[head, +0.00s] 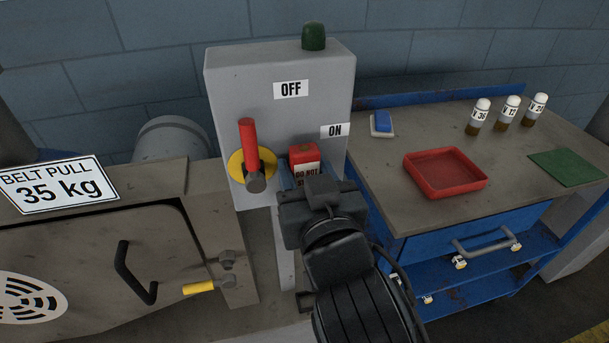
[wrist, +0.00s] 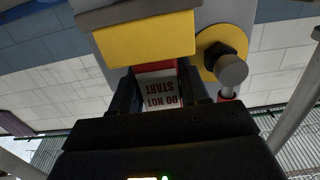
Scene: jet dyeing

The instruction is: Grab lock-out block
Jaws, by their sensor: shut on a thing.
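The lock-out block (head: 304,155) is red with a white label reading "DO NOT START". It is at the front of the grey switch box (head: 235,85), right of the red lever. My gripper (head: 308,178) is shut on it. In the wrist view the block's label (wrist: 158,92) shows upside down between the two dark fingers. I cannot tell whether the block still touches a support behind it. The red lever (head: 248,140) points up beside the "OFF" sign (head: 291,89), on a yellow disc (head: 238,168).
A yellow block-like part (wrist: 145,42) is close above the fingers in the wrist view. A workbench (head: 400,140) on the right holds a red tray (head: 445,190), several vials and a green mat (head: 567,167). A machine door handle (head: 128,270) is at lower left.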

